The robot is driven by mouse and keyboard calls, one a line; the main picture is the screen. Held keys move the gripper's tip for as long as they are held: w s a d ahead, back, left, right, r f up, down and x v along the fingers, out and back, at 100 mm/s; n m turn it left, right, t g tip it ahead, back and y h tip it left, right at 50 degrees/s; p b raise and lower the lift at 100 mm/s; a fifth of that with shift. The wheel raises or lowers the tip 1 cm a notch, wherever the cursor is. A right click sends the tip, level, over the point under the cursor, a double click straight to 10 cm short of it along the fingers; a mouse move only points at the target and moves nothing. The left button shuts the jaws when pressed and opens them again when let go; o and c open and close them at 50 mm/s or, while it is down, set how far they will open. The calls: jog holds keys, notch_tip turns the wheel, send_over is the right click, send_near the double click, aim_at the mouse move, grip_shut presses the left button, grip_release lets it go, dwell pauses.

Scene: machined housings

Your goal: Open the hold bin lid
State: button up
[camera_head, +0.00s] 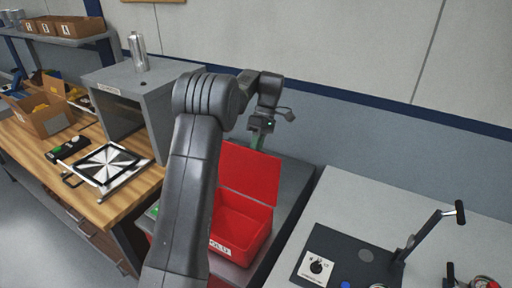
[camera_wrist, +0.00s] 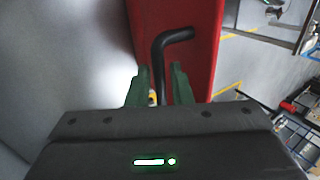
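The red hold bin (camera_head: 262,240) stands on a grey surface, with a white label on its front, partly hidden by my arm. Its red lid (camera_head: 250,172) is raised, standing up at the back edge, and the inside of the bin shows. My gripper (camera_head: 260,128) is at the top of the raised lid, partly behind it. In the wrist view my gripper (camera_wrist: 161,85) has its two green fingers apart, on either side of the black bent handle (camera_wrist: 172,40) on the red lid (camera_wrist: 195,65). A narrow gap shows beside the handle; firm contact is not visible.
A grey box-shaped housing (camera_head: 128,92) with a metal cylinder (camera_head: 139,52) on top stands left on the wooden bench (camera_head: 110,205). A dark fixture with a lever (camera_head: 408,250) is on the right table (camera_head: 350,205). The wall (camera_head: 350,110) is close behind the bin.

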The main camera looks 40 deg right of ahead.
jog(key=shift+o, duration=1)
jog(key=shift+w+d, duration=0.1)
jog(key=shift+r, duration=0.15)
